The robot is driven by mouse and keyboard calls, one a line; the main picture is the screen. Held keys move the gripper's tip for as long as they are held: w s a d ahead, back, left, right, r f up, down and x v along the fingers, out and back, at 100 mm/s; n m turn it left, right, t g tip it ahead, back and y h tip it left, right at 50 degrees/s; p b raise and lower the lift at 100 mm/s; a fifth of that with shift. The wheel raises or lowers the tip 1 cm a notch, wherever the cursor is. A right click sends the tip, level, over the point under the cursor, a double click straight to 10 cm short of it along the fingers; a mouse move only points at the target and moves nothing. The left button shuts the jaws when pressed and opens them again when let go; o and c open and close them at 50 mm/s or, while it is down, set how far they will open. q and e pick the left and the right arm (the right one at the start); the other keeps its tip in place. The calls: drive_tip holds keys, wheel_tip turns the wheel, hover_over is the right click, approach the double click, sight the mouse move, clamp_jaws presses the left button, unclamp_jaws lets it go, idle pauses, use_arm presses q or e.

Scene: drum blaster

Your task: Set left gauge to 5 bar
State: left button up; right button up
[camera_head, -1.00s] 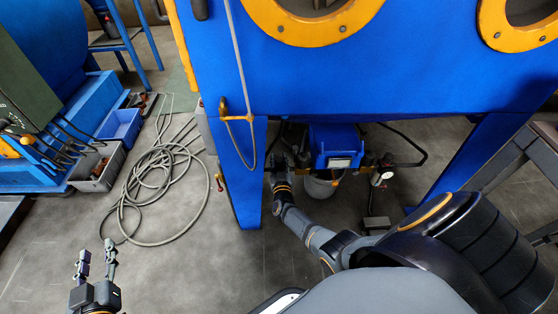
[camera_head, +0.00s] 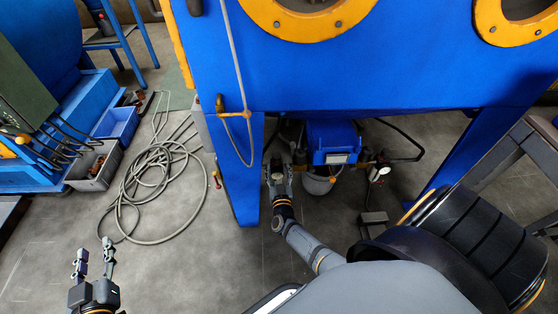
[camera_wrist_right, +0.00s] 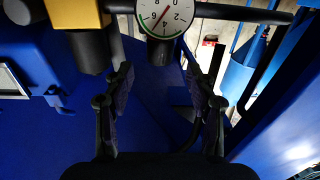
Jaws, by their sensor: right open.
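In the right wrist view a round white gauge (camera_wrist_right: 165,17) with dark numbers, a green arc and a red needle sits at the top, partly cut off. I cannot read the needle's value exactly. Left of it is a yellow block (camera_wrist_right: 75,12) with a black cylindrical knob (camera_wrist_right: 89,50) under it. My right gripper (camera_wrist_right: 160,75) is open and empty, its fingers pointing towards the gauge. In the head view my right gripper (camera_head: 278,170) is beside the blue cabinet's left leg. My left gripper (camera_head: 94,255) is open and empty over the floor at lower left.
A second white gauge (camera_head: 383,171) hangs right of the blue box (camera_head: 333,142) under the cabinet. The blue leg (camera_head: 236,165) stands close left of my right gripper. A coiled hose (camera_head: 155,175) and bins (camera_head: 97,165) lie at left.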

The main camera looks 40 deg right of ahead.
drive_tip(key=v, duration=0.5)
drive_tip(key=shift+s, duration=0.1)
drive_tip(key=shift+a, duration=0.1)
